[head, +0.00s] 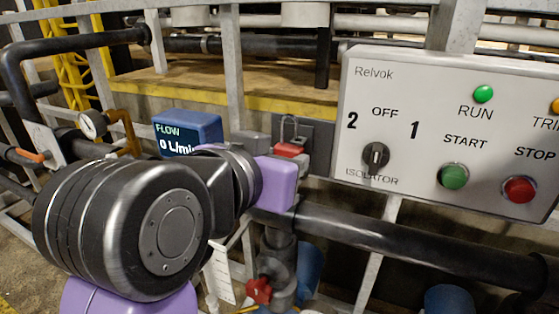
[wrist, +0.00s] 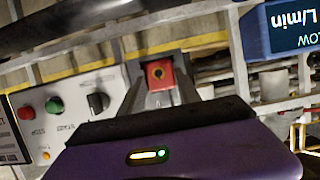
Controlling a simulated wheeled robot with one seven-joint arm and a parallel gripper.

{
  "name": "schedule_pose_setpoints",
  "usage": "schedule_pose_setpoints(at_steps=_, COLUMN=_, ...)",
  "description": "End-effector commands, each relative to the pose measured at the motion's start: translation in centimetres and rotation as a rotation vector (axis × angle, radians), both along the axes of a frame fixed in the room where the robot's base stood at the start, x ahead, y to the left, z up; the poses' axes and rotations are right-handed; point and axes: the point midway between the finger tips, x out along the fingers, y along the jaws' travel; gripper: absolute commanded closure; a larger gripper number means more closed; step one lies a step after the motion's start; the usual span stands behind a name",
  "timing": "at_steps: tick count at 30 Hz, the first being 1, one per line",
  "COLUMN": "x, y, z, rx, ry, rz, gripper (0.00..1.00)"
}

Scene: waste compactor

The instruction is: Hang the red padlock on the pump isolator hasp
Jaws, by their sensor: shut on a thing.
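The red padlock (head: 290,149) has its grey shackle pointing up, just left of the white control panel. In the wrist view its red body (wrist: 160,75) sits between the two grey fingers of my gripper (wrist: 160,88), which is shut on it. The isolator switch (head: 375,156) is a black knob on the panel, marked 2, OFF and 1, with its pointer upright. It also shows in the wrist view (wrist: 98,102). The padlock is to the left of the switch and apart from it. I cannot make out a hasp clearly in either view.
The panel (head: 420,95) also carries a green start button (head: 453,175) and a red stop button (head: 519,189). A blue flow meter (head: 187,132) stands left of the padlock. A black pipe (head: 420,245) runs below the panel, near a red valve handle (head: 259,290).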

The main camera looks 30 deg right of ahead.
Motion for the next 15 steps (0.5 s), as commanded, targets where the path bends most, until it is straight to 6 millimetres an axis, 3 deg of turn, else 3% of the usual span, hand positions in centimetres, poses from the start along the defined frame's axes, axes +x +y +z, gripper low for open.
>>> schedule_pose_setpoints(at_steps=15, x=0.52, y=-0.8, z=0.02, rx=0.0, ry=0.0, rz=-0.001, gripper=0.93)
